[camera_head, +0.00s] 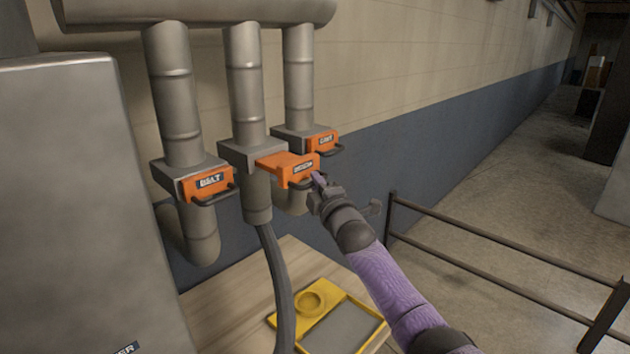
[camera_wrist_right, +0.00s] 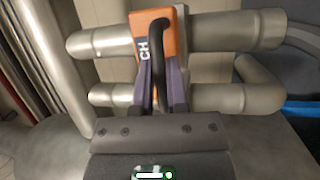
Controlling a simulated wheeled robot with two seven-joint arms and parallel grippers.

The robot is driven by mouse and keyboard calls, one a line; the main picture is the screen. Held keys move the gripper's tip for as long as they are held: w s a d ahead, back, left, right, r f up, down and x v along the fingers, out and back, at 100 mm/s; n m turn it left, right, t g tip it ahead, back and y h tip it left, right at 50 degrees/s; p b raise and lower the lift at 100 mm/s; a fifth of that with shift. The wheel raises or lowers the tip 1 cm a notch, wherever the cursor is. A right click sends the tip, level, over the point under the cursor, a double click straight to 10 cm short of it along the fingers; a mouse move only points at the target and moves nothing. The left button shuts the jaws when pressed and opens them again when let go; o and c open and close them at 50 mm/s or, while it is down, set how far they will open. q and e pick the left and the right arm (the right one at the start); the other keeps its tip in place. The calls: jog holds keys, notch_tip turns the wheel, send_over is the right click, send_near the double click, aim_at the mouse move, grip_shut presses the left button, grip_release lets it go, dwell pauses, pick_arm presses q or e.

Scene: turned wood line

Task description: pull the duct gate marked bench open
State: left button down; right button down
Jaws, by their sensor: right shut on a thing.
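The bench duct gate (camera_head: 275,162) is the orange slide on the middle pipe. It stands well out of its grey housing (camera_head: 238,152), with a long stretch of orange top showing. Its label is small in the head view; in the wrist view the letters "CH" show on the orange front (camera_wrist_right: 148,45). My right gripper (camera_head: 318,181) is at the front of this gate. In the wrist view my right gripper (camera_wrist_right: 158,90) is shut on the gate's black handle (camera_wrist_right: 161,70). My left gripper is not in view.
The left gate (camera_head: 208,184), marked belt, and the right gate (camera_head: 318,143) sit close against their housings. A grey hose (camera_head: 277,270) hangs below the middle pipe. A yellow tray (camera_head: 286,319) lies on the wooden bench top (camera_head: 225,295). A dark railing (camera_head: 480,237) stands at the right.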

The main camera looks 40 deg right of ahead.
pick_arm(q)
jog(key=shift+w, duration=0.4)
pick_arm(e)
jog(key=c, duration=0.6)
grip_release()
jog(key=shift+c, duration=0.2)
jog(key=shift+s, duration=0.1)
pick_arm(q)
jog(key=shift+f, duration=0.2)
pick_arm(e)
jog(key=v, duration=0.9)
jog(key=shift+s, duration=0.35)
jog(key=shift+f, duration=0.15)
